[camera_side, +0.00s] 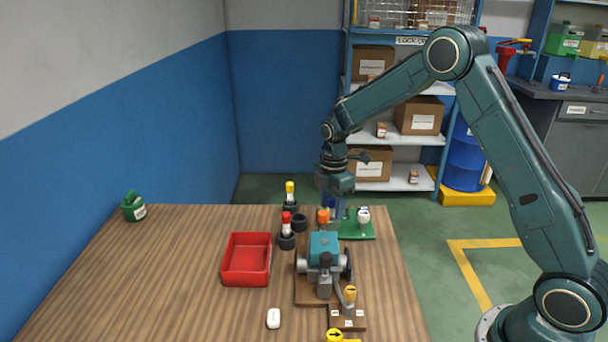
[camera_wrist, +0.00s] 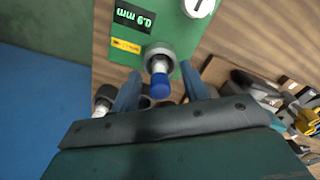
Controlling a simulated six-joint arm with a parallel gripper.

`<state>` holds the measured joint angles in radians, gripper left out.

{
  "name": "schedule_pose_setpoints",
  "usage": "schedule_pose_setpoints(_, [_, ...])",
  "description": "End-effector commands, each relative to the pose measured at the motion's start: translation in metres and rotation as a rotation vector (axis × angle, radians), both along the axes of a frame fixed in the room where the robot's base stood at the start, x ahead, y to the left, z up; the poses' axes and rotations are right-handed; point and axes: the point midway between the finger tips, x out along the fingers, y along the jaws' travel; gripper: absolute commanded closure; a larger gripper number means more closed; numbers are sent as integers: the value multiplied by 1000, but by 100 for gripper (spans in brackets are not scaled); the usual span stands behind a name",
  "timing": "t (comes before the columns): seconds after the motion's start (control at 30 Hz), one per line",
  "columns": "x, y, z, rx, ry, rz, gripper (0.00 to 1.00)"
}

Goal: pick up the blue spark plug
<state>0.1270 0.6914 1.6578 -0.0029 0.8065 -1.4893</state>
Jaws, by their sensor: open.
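The blue spark plug (camera_wrist: 160,87) shows in the wrist view with a blue tip and a pale body. It stands in a grey round holder (camera_wrist: 158,52) on a green plate (camera_wrist: 178,30). My gripper (camera_wrist: 160,72) is open, with one finger on each side of the plug and visible room between. In the side view my gripper (camera_side: 333,208) points down over the left part of the green plate (camera_side: 350,234). I cannot pick the blue plug out there from the bluish fingers.
A white-topped plug (camera_side: 363,216) stands on the plate's right. An orange-topped piece (camera_side: 323,215) is close to my fingers. Yellow-topped (camera_side: 290,190) and red-topped (camera_side: 286,221) plugs stand left. A teal engine model (camera_side: 323,245) is in front. A red tray (camera_side: 247,260) and bare tabletop lie left.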

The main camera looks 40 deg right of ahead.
Motion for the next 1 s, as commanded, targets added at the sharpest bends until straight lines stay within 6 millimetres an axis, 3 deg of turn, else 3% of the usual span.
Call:
schedule_pose_setpoints(0.1, [0, 0, 0, 0, 0, 0, 59])
schedule_pose_setpoints(0.3, [0, 0, 0, 0, 0, 0, 98])
schedule_pose_setpoints(0.33, [0, 0, 0, 0, 0, 0, 100])
schedule_pose_setpoints(0.77, [1, 0, 5, 0, -2, 0, 100])
schedule_pose_setpoints(1.0, [1, 0, 28, -1, -4, 0, 100])
